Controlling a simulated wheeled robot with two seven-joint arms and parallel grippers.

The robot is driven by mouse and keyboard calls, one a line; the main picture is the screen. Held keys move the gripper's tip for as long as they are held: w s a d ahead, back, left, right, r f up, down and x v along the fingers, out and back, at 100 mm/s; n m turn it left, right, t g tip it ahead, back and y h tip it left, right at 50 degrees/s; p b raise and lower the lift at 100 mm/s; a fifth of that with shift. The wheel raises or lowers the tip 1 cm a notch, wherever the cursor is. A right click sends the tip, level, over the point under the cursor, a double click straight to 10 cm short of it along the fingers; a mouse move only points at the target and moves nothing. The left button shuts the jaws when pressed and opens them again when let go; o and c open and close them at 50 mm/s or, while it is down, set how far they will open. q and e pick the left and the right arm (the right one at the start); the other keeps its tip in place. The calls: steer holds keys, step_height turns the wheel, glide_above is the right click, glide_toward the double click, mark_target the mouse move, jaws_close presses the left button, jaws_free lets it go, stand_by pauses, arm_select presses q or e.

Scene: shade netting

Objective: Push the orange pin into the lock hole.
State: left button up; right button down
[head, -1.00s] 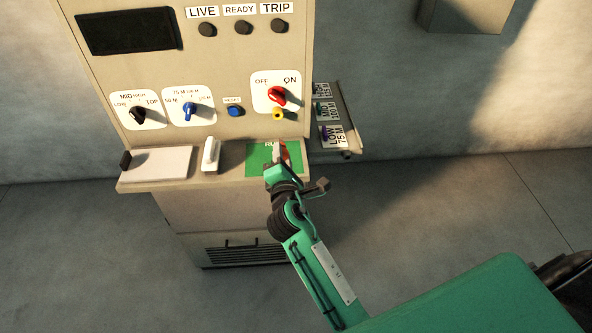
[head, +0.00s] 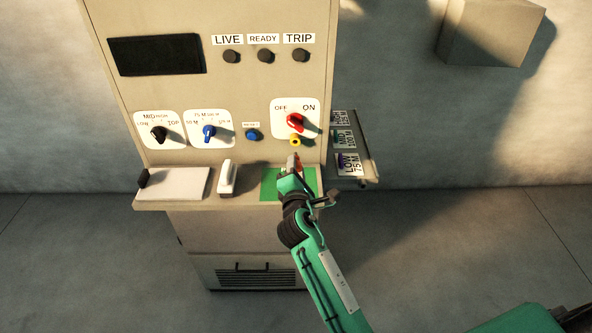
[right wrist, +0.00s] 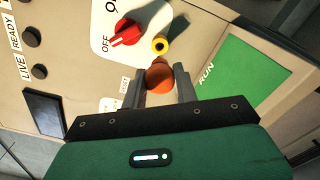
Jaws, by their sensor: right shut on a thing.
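The orange pin (right wrist: 159,76) is between the fingers of my right gripper (right wrist: 161,85), its rounded end toward the wrist camera. In the head view my right gripper (head: 293,165) is just in front of the panel, over the green mat. The lock hole is a yellow ring with a dark centre (right wrist: 160,44), below the red OFF/ON switch (right wrist: 126,36); it also shows in the head view (head: 296,141). The pin appears close to the ring, but its far end is hidden, so I cannot tell whether they touch. My left gripper is out of view.
The green RUN mat (head: 270,186) lies on the cabinet shelf. A white handle (head: 227,178) and a pale plate (head: 178,183) are to its left. A side tray (head: 370,166) with labelled tags juts out at the right. A wall box (head: 490,32) is at upper right.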

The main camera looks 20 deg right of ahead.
steer(key=shift+x, duration=2)
steer(key=shift+x, duration=0.85)
steer(key=shift+w, duration=0.1)
steer(key=shift+w+d, duration=0.2)
steer(key=shift+w, duration=0.35)
steer(key=c, duration=1)
jaws_free()
steer(key=shift+w, duration=0.1)
steer(key=shift+f, duration=0.1)
steer(key=b, duration=0.4)
glide_toward(296, 153)
steer(key=v, duration=0.2)
steer(key=shift+s+a+f, duration=0.1)
steer(key=shift+s+f, duration=0.1)
steer(key=shift+s, duration=0.05)
